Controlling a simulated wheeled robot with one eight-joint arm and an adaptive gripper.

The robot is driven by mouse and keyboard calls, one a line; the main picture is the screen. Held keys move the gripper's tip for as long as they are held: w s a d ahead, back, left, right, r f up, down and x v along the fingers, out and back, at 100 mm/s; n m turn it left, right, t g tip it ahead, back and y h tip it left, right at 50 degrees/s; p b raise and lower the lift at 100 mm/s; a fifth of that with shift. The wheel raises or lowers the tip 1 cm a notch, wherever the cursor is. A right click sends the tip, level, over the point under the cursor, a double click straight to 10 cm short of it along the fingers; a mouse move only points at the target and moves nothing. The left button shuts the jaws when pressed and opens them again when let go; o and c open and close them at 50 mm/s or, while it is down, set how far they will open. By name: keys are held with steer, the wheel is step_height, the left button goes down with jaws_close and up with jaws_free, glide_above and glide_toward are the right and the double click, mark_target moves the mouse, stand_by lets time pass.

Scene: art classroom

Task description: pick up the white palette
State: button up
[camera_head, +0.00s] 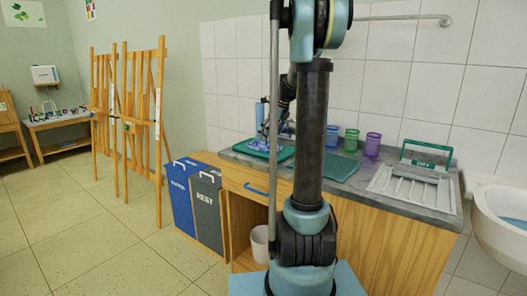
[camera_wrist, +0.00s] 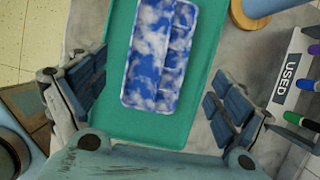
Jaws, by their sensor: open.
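A rectangular palette (camera_wrist: 158,60) with a blue-and-white cloud pattern and several compartments lies on a green tray (camera_wrist: 160,133) in the wrist view; no plain white palette shows. In the head view the palette is a small blue-purple patch on the left green tray (camera_head: 238,148) on the counter, partly hidden by my arm. My gripper (camera_wrist: 157,92) is open, its dark padded fingers on either side of the palette's near end, apart from it. Its height above the palette is hard to tell.
A white holder (camera_wrist: 294,62) marked USED, with markers, stands right of the tray. A second green mat (camera_head: 336,167), several coloured cups (camera_head: 372,145) and a white drying rack (camera_head: 412,180) share the counter (camera_head: 440,205). A sink (camera_head: 505,215) is at right; bins (camera_head: 208,210) stand left.

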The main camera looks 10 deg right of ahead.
mark_target(264, 147)
steer(key=shift+x, duration=2.7)
steer(key=shift+s, duration=0.15)
steer(key=c, duration=1.1)
